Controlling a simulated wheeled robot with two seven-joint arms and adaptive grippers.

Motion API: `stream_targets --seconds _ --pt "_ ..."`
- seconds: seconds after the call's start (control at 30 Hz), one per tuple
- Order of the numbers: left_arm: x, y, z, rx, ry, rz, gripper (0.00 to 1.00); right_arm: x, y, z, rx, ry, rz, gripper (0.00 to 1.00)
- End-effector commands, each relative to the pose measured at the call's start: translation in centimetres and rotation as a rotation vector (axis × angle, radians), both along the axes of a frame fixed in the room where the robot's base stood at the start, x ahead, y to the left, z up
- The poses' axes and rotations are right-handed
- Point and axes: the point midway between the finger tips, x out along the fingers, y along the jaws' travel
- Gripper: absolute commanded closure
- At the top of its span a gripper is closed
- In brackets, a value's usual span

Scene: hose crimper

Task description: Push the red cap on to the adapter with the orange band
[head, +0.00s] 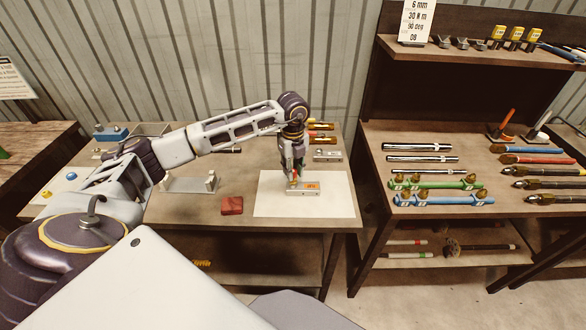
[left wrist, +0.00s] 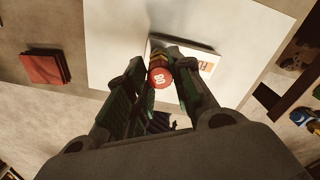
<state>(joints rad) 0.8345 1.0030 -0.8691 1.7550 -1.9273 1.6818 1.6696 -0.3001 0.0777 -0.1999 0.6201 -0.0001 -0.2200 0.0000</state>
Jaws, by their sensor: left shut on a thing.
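The red cap (left wrist: 159,78) shows in the left wrist view with pale marks on its round end, between the fingers of my left gripper (left wrist: 161,69). A yellowish, dark-banded piece (left wrist: 158,59) lies just beyond the cap; I cannot tell whether it is the adapter with the orange band or whether the cap is seated on it. In the head view my left gripper (head: 294,178) points down over the white mat (head: 335,202), at a pale block with an orange label (head: 311,186). The fingers hide most of the held piece. My right gripper is not in view.
A dark red block (head: 231,205) lies left of the mat on the table. A grey two-post stand (head: 187,184) is farther left. Several small labelled parts (head: 321,138) sit behind the mat. A rack of rods and tools (head: 440,185) stands to the right.

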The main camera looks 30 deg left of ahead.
Motion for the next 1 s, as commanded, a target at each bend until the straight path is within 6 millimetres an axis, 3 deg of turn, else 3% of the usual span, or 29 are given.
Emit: stream_targets --seconds 0.03,0.2,0.67,1.0 --pt "-0.1 0.0 -0.2 0.001 0.003 -0.001 0.74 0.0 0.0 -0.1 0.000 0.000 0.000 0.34" --pt "-0.1 0.0 -0.1 0.000 0.002 0.000 0.53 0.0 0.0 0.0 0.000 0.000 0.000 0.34" --pt "0.0 0.0 0.3 0.000 0.000 0.000 0.52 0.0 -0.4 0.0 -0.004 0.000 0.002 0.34" --pt "0.0 0.0 3.6 0.000 -0.001 0.000 0.52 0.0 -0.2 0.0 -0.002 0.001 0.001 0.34"
